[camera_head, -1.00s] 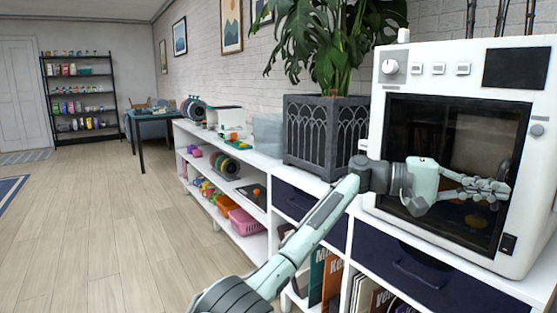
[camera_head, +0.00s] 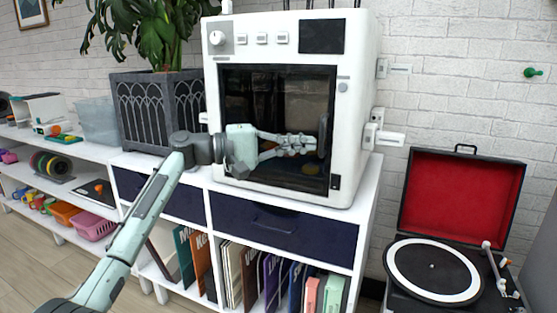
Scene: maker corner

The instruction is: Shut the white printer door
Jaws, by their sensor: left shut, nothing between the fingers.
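The white printer (camera_head: 355,85) stands on top of the white shelf unit. Its door (camera_head: 290,90) is a dark glass panel in a black frame on the front. The door looks flush with the printer's front, with no gap that I can see. My left gripper (camera_head: 318,143) is shut and empty. It lies across the lower half of the door, fingers pointing right, and hides part of the glass. I cannot tell whether the fingers touch it. My right gripper is not in view.
A dark planter (camera_head: 155,112) with a leafy plant stands close to the printer's left. A record player (camera_head: 435,270) with a raised red-lined lid is at the lower right. Records (camera_head: 235,275) fill the shelf below a navy drawer (camera_head: 280,228).

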